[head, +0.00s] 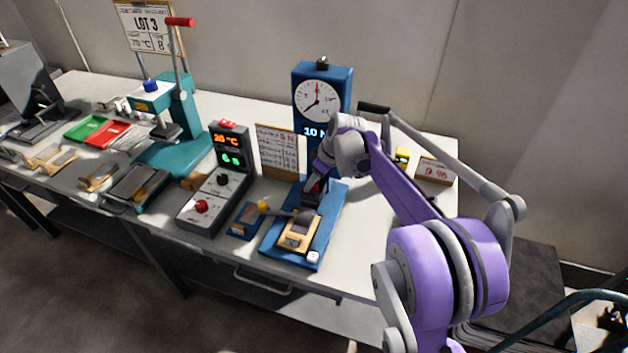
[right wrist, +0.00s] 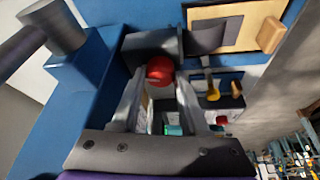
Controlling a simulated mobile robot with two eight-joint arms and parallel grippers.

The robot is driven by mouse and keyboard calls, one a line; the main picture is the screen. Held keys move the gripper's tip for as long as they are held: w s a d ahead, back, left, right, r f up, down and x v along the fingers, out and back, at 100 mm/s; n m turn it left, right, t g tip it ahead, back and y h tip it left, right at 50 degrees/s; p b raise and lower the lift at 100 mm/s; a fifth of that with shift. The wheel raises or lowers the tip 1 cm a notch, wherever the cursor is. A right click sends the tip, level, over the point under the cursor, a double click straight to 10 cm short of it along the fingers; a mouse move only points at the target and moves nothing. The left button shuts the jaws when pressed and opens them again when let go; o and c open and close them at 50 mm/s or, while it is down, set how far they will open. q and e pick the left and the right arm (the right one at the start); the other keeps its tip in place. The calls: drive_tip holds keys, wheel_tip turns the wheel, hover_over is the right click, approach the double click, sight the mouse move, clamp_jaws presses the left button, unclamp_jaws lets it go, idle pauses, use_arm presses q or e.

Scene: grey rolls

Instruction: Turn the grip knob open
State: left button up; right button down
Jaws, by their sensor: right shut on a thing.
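The red grip knob (right wrist: 160,69) sits between my right fingertips in the right wrist view, against a dark block (right wrist: 140,46) of the blue tester. My right gripper (right wrist: 160,78) is shut on the knob. In the head view my right arm comes from the right and reaches down to the tester's blue base (head: 328,215); the gripper (head: 317,187) is mostly hidden there by my own arm. The tester's blue column (head: 303,92) carries a round dial and a display that reads 10. My left gripper is not in view.
A tan wooden holder (head: 299,232) lies on the front of the blue base. A grey control box (head: 213,205) with a red knob stands to the left. A teal press (head: 180,125) is farther left. The table's front right is clear.

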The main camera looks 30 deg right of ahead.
drive_tip(key=shift+c, duration=2)
unclamp_jaws()
drive_tip(key=v, duration=1.1)
drive_tip(key=shift+p, duration=0.35)
